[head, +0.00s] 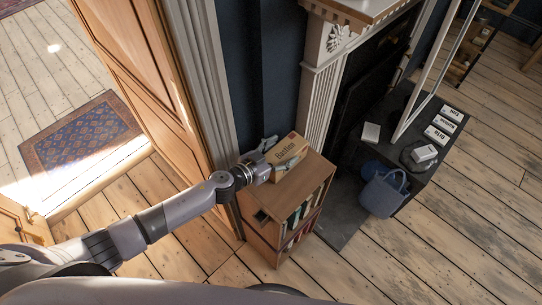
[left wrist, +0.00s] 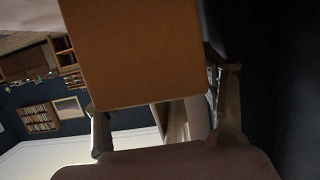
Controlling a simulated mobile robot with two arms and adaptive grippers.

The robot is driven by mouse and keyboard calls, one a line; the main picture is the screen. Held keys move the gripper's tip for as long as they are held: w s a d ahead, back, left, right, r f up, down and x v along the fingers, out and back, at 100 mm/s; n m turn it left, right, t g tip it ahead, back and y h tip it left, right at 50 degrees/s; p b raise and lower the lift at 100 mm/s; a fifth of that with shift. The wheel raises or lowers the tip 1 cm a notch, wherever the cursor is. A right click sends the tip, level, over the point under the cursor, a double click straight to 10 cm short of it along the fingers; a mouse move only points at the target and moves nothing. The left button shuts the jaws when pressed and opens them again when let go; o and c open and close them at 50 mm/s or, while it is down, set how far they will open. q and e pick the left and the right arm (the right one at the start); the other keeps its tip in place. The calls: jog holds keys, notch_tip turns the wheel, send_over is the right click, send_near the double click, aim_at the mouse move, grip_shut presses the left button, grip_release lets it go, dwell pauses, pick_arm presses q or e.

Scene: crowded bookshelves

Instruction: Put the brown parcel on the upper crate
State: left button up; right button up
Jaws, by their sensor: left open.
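The brown parcel (head: 288,148), a box with dark lettering, sits on top of the upper crate (head: 318,176), near its back by the wall. My left gripper (head: 268,158) is at the parcel's left end, open. In the left wrist view the parcel (left wrist: 150,50) fills the upper middle as a plain orange-brown face. My left gripper's fingers (left wrist: 163,120) stand apart to either side of it; I cannot tell whether they touch it. The upper crate holds upright books and stands on a lower crate (head: 262,243). My right gripper is not in view.
A white fireplace surround (head: 322,95) stands just behind the crates, with a door frame (head: 200,80) to the left. A blue basket (head: 384,193) and several white boxes are on the dark hearth to the right. Wooden floor (head: 400,260) in front is clear.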

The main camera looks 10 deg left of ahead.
pick_arm(q)
jog(key=v, duration=1.2)
